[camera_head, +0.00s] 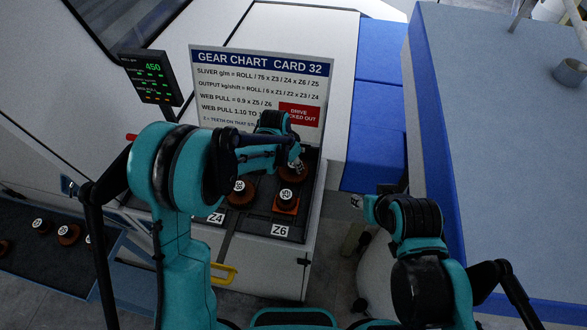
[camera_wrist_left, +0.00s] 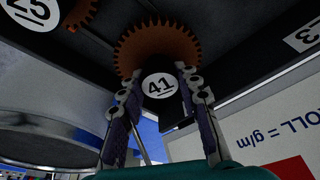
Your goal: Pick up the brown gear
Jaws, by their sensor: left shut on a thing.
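A brown gear (camera_wrist_left: 158,42) with a black hub marked 41 (camera_wrist_left: 160,88) is between the fingers of my left gripper (camera_wrist_left: 160,95) in the left wrist view. The fingers are shut on the hub, one on each side. In the head view my left gripper (camera_head: 297,165) is over the back right of the black gear tray, and the brown gear (camera_head: 291,175) shows partly beneath it. I cannot tell whether the gear touches the tray. My right gripper (camera_head: 357,201) is right of the machine; its finger opening is unclear.
Another brown gear (camera_head: 240,196) sits by the Z4 label, and an orange-brown gear (camera_head: 286,206) by Z6. A gear chart (camera_head: 262,75) stands behind. Several gears lie in a dark tray (camera_head: 20,262) at the left. A blue-sided block (camera_head: 510,170) fills the right.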

